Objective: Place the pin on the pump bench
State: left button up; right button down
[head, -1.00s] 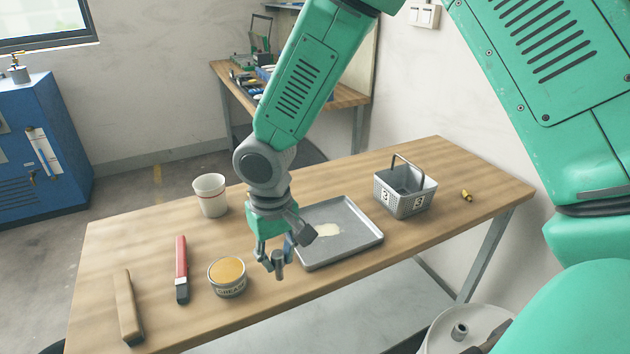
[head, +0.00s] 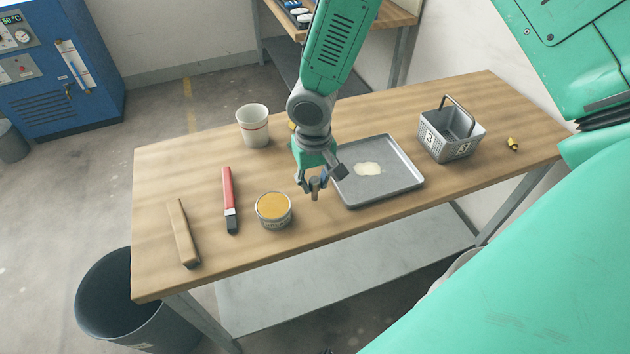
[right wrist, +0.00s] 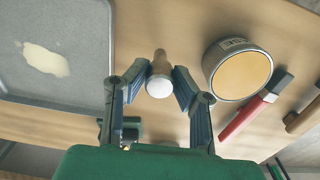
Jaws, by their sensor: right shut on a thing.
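My right gripper (head: 313,184) is over the front part of the wooden bench (head: 360,125), between the grease tin and the metal tray. Its fingers are shut on a short grey metal pin (head: 316,191), which hangs upright below them. In the right wrist view the pin (right wrist: 159,78) sits between the two fingertips (right wrist: 160,82), its pale round end facing the camera. I cannot tell the exact gap between the pin and the bench top. My left gripper is not in view.
Near the gripper stand an open grease tin (head: 274,209) and a metal tray (head: 378,172) with a pale spill. A white cup (head: 253,127), a red-handled tool (head: 229,190), a wooden-handled tool (head: 183,232), a grey basket (head: 447,140) and a small brass part (head: 513,144) are also on the bench.

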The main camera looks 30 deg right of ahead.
jog(key=shift+w+a+f, duration=0.1)
jog(key=shift+f, duration=0.5)
jog(key=c, duration=1.3)
grip_release()
jog(key=shift+f, duration=0.15)
jog(key=shift+c, duration=0.2)
